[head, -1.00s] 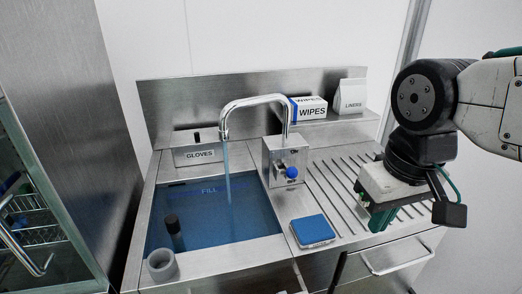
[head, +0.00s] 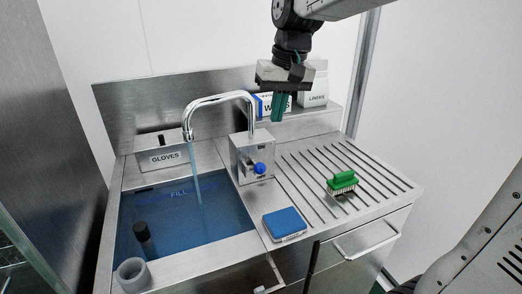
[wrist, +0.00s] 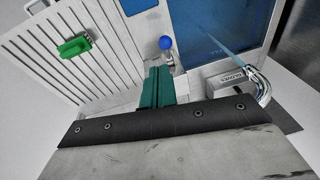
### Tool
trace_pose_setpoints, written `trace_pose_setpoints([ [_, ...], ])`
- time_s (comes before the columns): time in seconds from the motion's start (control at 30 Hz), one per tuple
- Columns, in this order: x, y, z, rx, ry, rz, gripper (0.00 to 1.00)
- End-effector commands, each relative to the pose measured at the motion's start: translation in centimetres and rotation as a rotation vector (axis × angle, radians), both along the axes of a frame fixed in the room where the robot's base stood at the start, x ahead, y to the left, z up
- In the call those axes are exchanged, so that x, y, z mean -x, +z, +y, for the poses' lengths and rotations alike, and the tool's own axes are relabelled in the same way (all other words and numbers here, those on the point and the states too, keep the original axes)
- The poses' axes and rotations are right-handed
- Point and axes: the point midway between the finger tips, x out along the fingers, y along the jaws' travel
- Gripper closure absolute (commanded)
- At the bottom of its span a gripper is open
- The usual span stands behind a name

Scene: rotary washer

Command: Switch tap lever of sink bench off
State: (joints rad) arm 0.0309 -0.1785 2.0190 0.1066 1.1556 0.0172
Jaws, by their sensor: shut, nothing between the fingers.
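The tap lever (head: 259,168) has a blue ball knob and sits on the front of a steel tap block (head: 241,160). The curved tap (head: 222,98) pours water into the blue-filled sink (head: 170,215). In the wrist view the blue knob (wrist: 165,43) shows just beyond my fingertips. My gripper (head: 278,120) has green fingers, shut and empty, pointing down. It is above and behind the block, in front of the wipes box, apart from the lever. My green fingers also show in the wrist view (wrist: 157,75).
A green brush (head: 342,182) lies on the ribbed drainboard, and a blue pad (head: 284,224) lies in front of the block. A wipes box (head: 262,103) and liners packet (head: 316,90) stand on the back shelf.

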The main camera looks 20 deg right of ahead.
Motion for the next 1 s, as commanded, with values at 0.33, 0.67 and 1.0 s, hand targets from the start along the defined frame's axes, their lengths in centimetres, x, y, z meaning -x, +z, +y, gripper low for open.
trace_pose_setpoints([
  [0.33, -6.5, -0.3, -0.1, -0.027, -0.022, -0.007, 1.0],
  [0.67, -6.5, -0.5, -0.1, -0.027, -0.022, -0.007, 1.0],
  [1.0, -7.2, -5.7, 0.6, -0.027, -0.021, -0.003, 1.0],
])
